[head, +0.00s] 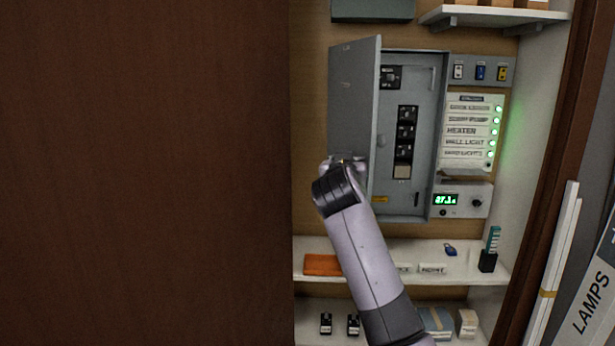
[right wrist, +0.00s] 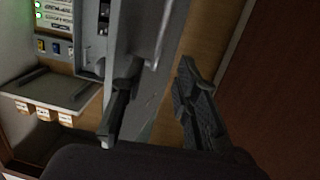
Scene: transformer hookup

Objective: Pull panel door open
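The grey panel door (head: 352,100) stands partly open in the head view, swung out to the left of the grey panel box (head: 412,70). Breaker switches (head: 405,130) show inside the box. My right gripper (head: 346,162) is at the door's lower part, and my wrist hides some of it. In the right wrist view, the two fingers of my right gripper (right wrist: 155,85) are spread apart, with the grey door (right wrist: 150,60) showing between them. I cannot tell whether either finger touches it. My left gripper is not in view.
A large dark brown wooden surface (head: 145,170) fills the left. Right of the box are a label strip with green lights (head: 470,130) and a small display unit (head: 462,200). A shelf (head: 465,265) below holds an orange item (head: 322,265) and a dark holder (head: 488,261).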

